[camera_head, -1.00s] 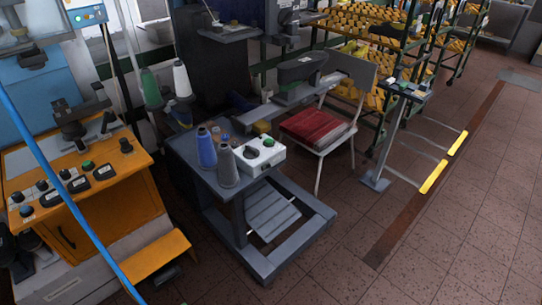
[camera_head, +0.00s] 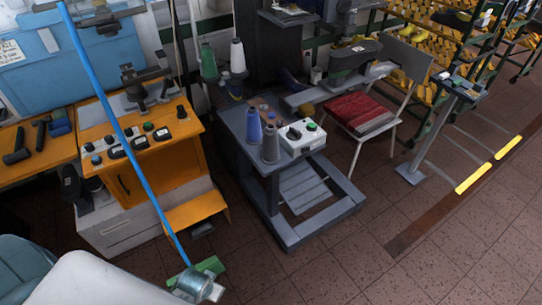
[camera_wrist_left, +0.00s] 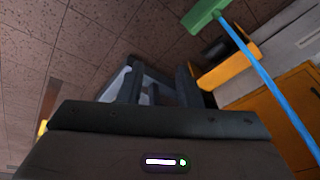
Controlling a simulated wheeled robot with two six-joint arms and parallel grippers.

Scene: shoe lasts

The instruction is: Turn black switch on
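A black knob (camera_head: 293,133) and a green button (camera_head: 311,125) sit on top of a white control box (camera_head: 303,143) on the grey machine table. Several more black knobs and switches, such as a black switch (camera_head: 139,142), stand on the orange console (camera_head: 170,150) to the left. I cannot tell which switch is meant or its setting. My left gripper's dark body (camera_wrist_left: 160,118) fills the lower part of the left wrist view; its fingertips cannot be made out.
A blue pole (camera_head: 130,150) with a green head (camera_head: 208,268) slants in front of the orange console. Blue (camera_head: 254,127) and grey (camera_head: 270,145) thread cones stand beside the white box. A chair with a red seat (camera_head: 358,110) is behind.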

